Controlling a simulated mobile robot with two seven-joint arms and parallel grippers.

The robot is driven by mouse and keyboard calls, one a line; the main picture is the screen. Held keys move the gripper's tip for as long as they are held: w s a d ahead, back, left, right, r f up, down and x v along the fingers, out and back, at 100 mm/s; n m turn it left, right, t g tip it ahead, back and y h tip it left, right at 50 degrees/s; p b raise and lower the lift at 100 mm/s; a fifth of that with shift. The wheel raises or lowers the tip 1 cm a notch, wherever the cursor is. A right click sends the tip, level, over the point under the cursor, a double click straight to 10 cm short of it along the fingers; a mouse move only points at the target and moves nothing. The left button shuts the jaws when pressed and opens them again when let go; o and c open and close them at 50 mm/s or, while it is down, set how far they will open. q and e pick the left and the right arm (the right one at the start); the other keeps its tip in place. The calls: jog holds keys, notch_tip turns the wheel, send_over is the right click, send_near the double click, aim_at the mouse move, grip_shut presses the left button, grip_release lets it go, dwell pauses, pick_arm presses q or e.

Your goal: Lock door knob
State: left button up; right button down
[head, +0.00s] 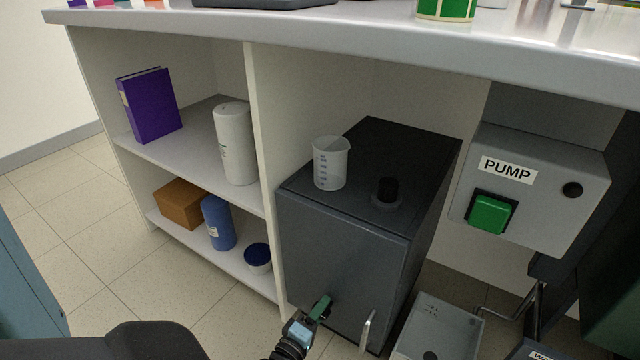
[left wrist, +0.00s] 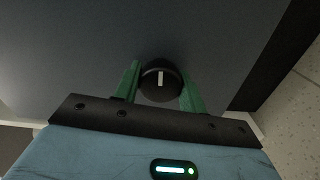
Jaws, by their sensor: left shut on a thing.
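The dark grey cabinet (head: 340,255) stands under the counter, and its front door is closed as far as I can see. The round black door knob (left wrist: 160,80) has a white mark that stands upright in the left wrist view. My left gripper (head: 321,307) reaches the lower part of the cabinet front. Its green fingers are on either side of the knob, shut on it. The knob is hidden by the gripper in the head view. A pale metal handle (head: 366,332) is on the cabinet front to the right of the gripper. My right gripper is not in view.
A measuring beaker (head: 331,165) and a black cap (head: 387,190) are on top of the cabinet. Shelves on the left hold a purple binder (head: 150,106), bottles and a brown box (head: 182,203).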

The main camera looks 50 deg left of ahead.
pick_arm(q)
jog(key=shift+m, duration=0.5)
jog(key=o, duration=0.8)
jog(key=shift+o, duration=0.9)
jog(key=p+v, duration=0.2)
jog(key=v, duration=0.6)
jog(key=shift+a, duration=0.1)
